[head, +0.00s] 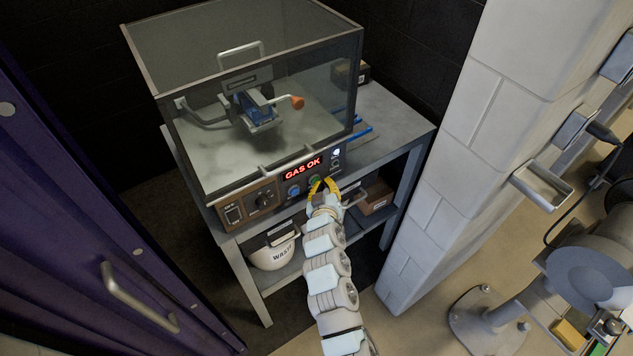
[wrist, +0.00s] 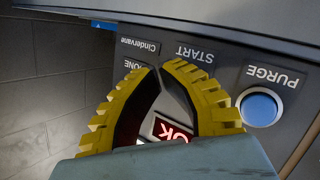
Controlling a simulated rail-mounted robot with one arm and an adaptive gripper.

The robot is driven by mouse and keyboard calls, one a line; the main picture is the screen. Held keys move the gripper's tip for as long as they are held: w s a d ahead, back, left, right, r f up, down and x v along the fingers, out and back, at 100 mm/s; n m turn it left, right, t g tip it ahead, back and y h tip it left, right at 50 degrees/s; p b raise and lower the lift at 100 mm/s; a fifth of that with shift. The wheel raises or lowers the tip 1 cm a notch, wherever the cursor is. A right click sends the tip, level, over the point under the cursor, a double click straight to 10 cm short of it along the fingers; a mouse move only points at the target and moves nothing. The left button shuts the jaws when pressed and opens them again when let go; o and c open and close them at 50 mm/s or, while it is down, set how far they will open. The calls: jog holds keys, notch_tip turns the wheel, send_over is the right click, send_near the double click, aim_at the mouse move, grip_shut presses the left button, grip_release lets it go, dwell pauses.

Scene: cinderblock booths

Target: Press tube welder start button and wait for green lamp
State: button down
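The tube welder (head: 222,160) is a dark glass-covered box with a front control panel. Its red display (head: 302,168) reads GAS OK; part of it shows between my fingers in the wrist view (wrist: 172,131). A green button (head: 314,181) sits just below the display, right at my fingertips. My gripper (head: 321,183) has yellow ribbed fingers whose tips come together, empty, at the panel. In the wrist view, my gripper (wrist: 160,68) lies beside the upside-down START label (wrist: 195,53) and hides the button. A small lamp (head: 336,153) at the panel's upper right looks pale white-blue.
The blue PURGE button (wrist: 260,108) is close beside my finger. A block wall (head: 480,130) rises on the right and a purple panel (head: 70,200) on the left.

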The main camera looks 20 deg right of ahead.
jog(key=shift+w+a, duration=0.1)
jog(key=shift+w, duration=0.2)
jog(key=shift+s, duration=0.15)
jog(key=shift+s+r, duration=0.15)
jog(key=shift+s, duration=0.05)
dwell(0.5)
jog(key=s+d+p, duration=0.1)
jog(key=s+p, duration=0.1)
jog(key=s, duration=0.3)
jog(key=shift+s+d, duration=0.35)
jog(key=shift+s, duration=0.05)
dwell(0.7)
